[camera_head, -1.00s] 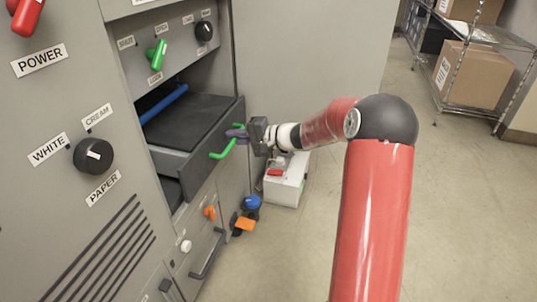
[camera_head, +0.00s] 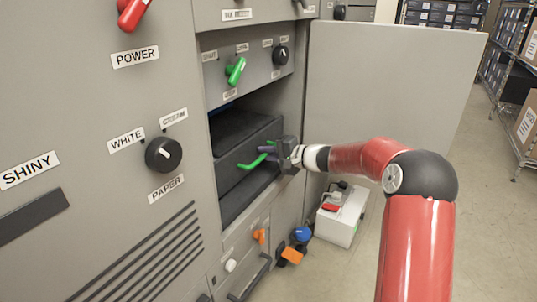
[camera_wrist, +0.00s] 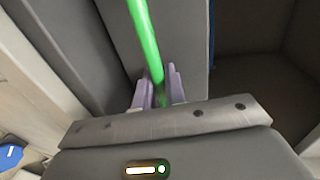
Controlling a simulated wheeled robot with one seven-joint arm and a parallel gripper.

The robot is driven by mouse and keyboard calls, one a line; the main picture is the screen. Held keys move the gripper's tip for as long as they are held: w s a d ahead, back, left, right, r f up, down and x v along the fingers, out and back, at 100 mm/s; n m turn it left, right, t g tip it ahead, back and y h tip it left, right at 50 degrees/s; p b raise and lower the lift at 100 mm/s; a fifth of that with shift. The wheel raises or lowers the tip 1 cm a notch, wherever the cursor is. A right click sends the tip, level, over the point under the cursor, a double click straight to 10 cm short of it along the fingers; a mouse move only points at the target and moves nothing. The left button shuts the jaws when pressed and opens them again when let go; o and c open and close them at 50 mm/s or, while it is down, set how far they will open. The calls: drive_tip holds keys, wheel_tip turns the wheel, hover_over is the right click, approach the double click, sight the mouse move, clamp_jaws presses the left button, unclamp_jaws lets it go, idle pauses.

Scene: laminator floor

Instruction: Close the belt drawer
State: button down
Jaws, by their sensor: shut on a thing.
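The belt drawer (camera_head: 236,151) is a dark grey drawer in the machine's front bay, with a green bar handle (camera_head: 252,163). In the head view it sits mostly inside the bay, its front close to the cabinet face; I cannot tell if it is fully in. My gripper (camera_head: 273,150) is at the handle's right end. In the wrist view my gripper's purple fingers (camera_wrist: 157,88) are shut on the green handle (camera_wrist: 146,40), one on each side. The drawer's rear is hidden in the bay.
An open grey door panel (camera_head: 390,90) stands right of the bay. A white box (camera_head: 341,217) is on the floor below my arm. Orange and blue knobs (camera_head: 291,254) stick out low on the machine. Shelves with boxes stand at the right, beyond clear floor.

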drive_tip(key=c, duration=1.8)
unclamp_jaws()
drive_tip(key=shift+a+r, duration=0.1)
drive_tip(key=shift+a, duration=0.15)
drive_tip(key=shift+v, duration=4)
drive_tip(key=shift+w+d, duration=0.1)
drive_tip(key=s+a+r+n+g+h+p, duration=0.2)
drive_tip(key=s+r+p, duration=0.1)
drive_tip(key=s, duration=0.6)
drive_tip(key=s+a+r+n+g+h+p, duration=0.2)
drive_tip(key=s+a+r+n+h, duration=0.15)
drive_tip(key=s, duration=0.45)
drive_tip(key=s+d+r+h+p, duration=0.1)
drive_tip(key=s+d, duration=0.3)
drive_tip(key=s, duration=0.4)
drive_tip(key=s+d+r+n+h+p, duration=0.1)
drive_tip(key=s+d+r+h+p, duration=0.1)
drive_tip(key=s, duration=0.6)
drive_tip(key=s+d+r+h+p, duration=0.1)
drive_tip(key=s+d+h+p, duration=0.2)
drive_tip(key=s, duration=0.5)
drive_tip(key=shift+d+r+t+h, duration=0.2)
drive_tip(key=shift+d+h, duration=0.2)
drive_tip(key=shift+d, duration=0.25)
drive_tip(key=shift+d+r+t+h, duration=0.1)
drive_tip(key=shift+d+t+h, duration=0.2)
drive_tip(key=shift+d, duration=0.35)
